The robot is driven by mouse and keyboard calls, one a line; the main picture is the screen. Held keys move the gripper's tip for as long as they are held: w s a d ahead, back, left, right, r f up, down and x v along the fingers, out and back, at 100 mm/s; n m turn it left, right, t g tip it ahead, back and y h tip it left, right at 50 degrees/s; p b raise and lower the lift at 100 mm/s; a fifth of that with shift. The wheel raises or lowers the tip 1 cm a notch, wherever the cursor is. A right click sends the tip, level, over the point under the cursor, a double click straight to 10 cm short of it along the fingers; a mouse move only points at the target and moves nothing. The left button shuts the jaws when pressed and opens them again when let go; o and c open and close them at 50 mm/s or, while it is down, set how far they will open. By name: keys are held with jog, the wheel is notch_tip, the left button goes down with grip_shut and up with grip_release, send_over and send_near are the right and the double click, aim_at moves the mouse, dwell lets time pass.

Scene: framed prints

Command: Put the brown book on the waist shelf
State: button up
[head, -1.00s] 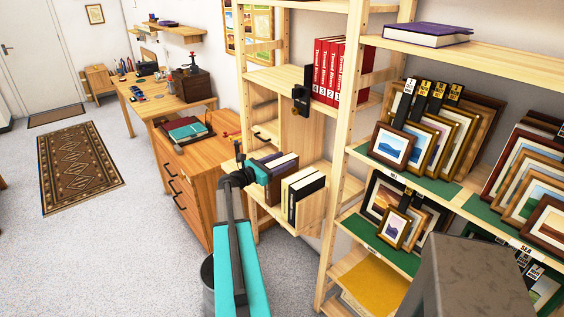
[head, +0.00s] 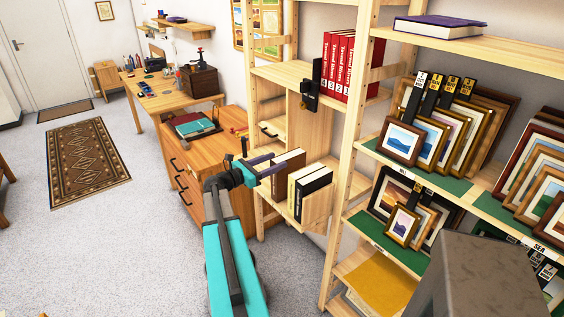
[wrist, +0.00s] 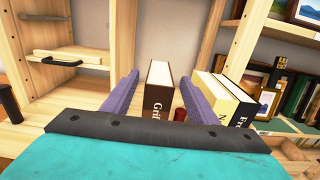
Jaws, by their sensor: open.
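The brown book (head: 291,161) stands upright on a low wooden shelf, left of a cream book (head: 297,184) and a black book (head: 314,190). In the wrist view its dark brown spine (wrist: 157,95) faces me, with part of a title in white. My gripper (head: 273,163) is open. Its two purple fingers (wrist: 160,84) show left and right of the spine, with a gap on each side. I cannot tell how far the fingertips reach along the book. The palm hides the spine's lower end. A higher shelf (head: 287,74) holds several red volumes (head: 338,66).
A wooden upright (head: 350,150) stands right of the books. Beyond it, shelves hold framed prints (head: 402,142) and a purple book (head: 440,27). A wooden drawer cabinet (head: 190,180) stands left of my gripper. A black bracket (head: 311,90) hangs at the higher shelf. The carpet at left is clear.

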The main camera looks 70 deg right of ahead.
jog(key=shift+b+v, duration=0.35)
jog(key=shift+v, duration=1.85)
jog(key=w+a+f+m+t+y, duration=0.25)
jog(key=w+a+f+y, duration=0.2)
jog(key=a+f, duration=1.2)
jog(key=w+a+f+m+t+y, duration=0.25)
jog(key=w+a+f, duration=0.25)
jog(key=a+f, duration=1.15)
jog(key=s+a+f+m+y, duration=0.2)
jog(key=s+a+f, duration=0.3)
jog(key=a, duration=0.7)
jog(key=s+a+f+m+y, duration=0.2)
jog(key=s+a+f+y, duration=0.1)
jog(key=a, duration=0.8)
jog(key=s+a+f+m+g+y, duration=0.1)
jog(key=s+a+f, duration=0.5)
jog(key=a, duration=0.6)
jog(key=shift+s+a+f+m+y, duration=0.35)
jog(key=shift+f+m+y, duration=0.2)
jog(key=shift+y, duration=0.45)
jog(key=shift+o, duration=0.4)
jog(key=shift+w, duration=0.1)
